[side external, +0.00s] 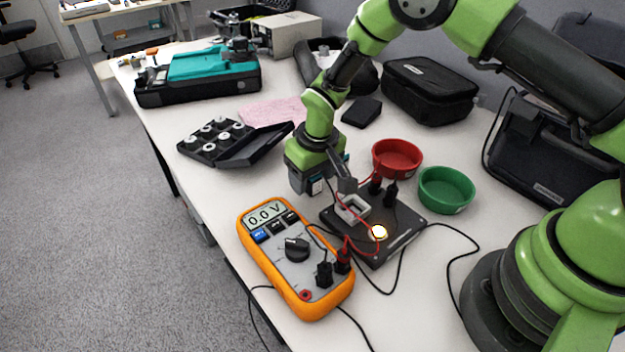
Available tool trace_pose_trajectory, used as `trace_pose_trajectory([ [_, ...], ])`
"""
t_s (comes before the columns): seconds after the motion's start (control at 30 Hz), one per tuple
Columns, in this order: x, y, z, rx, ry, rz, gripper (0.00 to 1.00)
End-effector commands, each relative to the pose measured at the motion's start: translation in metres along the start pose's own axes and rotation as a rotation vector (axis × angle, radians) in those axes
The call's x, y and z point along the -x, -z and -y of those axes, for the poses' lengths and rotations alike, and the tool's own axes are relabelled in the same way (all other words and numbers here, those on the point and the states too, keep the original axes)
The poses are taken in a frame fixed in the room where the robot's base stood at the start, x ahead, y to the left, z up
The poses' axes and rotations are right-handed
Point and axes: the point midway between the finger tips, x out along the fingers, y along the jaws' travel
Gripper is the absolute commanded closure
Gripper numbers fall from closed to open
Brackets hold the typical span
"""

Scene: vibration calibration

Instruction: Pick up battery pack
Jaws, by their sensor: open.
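My gripper (345,187) points down over the black test board (402,238), its dark fingers just above a pale grey square frame (352,208) on the board. The jaws are open; the far finger is mostly hidden and I see nothing held between them. I cannot tell for certain which thing is the battery pack. A small flat black block (362,112) lies on the table behind my gripper. The board also carries a lit round bulb (379,232) and black and red plugs with leads.
An orange multimeter (258,262) reading 0.0 V lies at the front left, its leads running to the board. Red (397,158) and green (446,189) bowls stand close behind the board. An open black case of weights (215,145) lies left. A black pouch (429,90) stands behind.

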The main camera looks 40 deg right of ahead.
Motion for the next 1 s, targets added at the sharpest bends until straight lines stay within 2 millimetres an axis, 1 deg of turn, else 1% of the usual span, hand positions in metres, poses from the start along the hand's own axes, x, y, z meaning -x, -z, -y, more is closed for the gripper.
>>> trace_pose_trajectory([
  [0.03,-0.005,0.0,0.0,-0.001,0.0,0.001,0.4],
  [0.1,-0.009,0.0,0.0,-0.001,0.0,0.0,0.4],
  [0.3,-0.009,0.0,0.0,-0.001,0.001,0.0,0.4],
  [0.33,-0.009,0.0,0.0,-0.001,0.001,0.0,0.43],
  [0.37,-0.009,0.0,0.0,-0.001,0.001,0.0,0.5],
  [0.4,-0.009,0.0,0.0,-0.001,0.001,0.0,0.59],
  [0.47,-0.009,0.0,0.0,-0.001,0.001,0.0,0.73],
  [0.5,-0.009,0.0,0.0,-0.001,0.001,0.0,0.82],
  [0.57,-0.009,0.0,0.0,-0.001,0.001,0.0,0.95],
  [0.83,-0.007,0.001,0.0,-0.001,0.001,-0.001,0.95],
  [0.93,0.002,0.003,0.0,-0.001,0.001,-0.004,0.95],
  [1.0,0.013,0.004,0.0,-0.001,0.001,-0.005,0.95],
])
